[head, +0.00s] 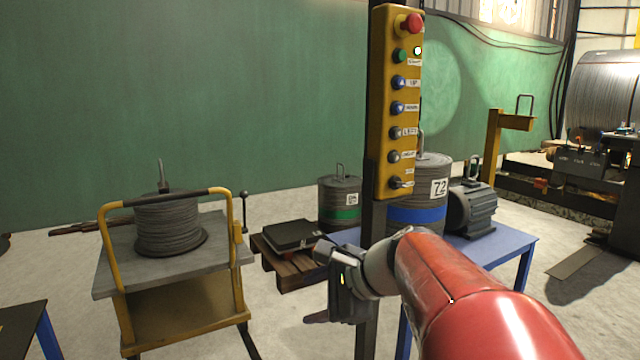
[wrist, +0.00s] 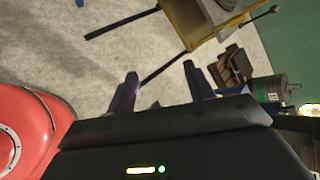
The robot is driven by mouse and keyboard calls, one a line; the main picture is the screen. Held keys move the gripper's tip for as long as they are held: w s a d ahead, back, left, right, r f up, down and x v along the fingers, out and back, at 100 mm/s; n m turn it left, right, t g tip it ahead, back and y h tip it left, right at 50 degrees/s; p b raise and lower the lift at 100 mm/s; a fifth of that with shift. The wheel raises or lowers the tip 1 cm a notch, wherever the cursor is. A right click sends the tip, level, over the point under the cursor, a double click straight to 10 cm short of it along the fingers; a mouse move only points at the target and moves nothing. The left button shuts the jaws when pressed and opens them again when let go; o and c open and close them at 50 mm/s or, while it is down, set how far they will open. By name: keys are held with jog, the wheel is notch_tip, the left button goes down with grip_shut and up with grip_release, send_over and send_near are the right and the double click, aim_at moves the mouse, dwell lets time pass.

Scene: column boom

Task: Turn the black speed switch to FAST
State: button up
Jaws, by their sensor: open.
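A tall yellow control box (head: 383,110) hangs on a dark post in the head view. The black speed switch (head: 397,183) is the lowest control on it, with a small white label beside it. The switch's lever looks small, and I cannot tell which way it points or read its label. My gripper (head: 322,287) is below and left of the box, apart from it, pointing left. In the wrist view my gripper (wrist: 160,72) shows two dark fingers spread apart with nothing between them. The control box does not show in the wrist view.
Above the switch sit several knobs and buttons, including a red mushroom button (head: 411,24). A blue table (head: 500,245) with a drum and motor stands behind my arm. A yellow-framed cart (head: 180,300) with a wire spool is at left. Floor between cart and post is partly clear.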

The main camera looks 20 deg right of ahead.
jog(key=w+d+r+m+t+p, duration=0.1)
jog(key=w+d+r+m+t, duration=0.4)
jog(key=d+m, duration=0.45)
jog(key=m+t+h+p, duration=0.2)
jog(key=m+t+h, duration=0.2)
jog(key=m, duration=0.5)
send_near(402, 183)
jog(key=w, duration=0.9)
jog(key=shift+a+f, duration=0.1)
jog(key=shift+a, duration=0.15)
jog(key=shift+n, duration=0.25)
jog(key=c, duration=1)
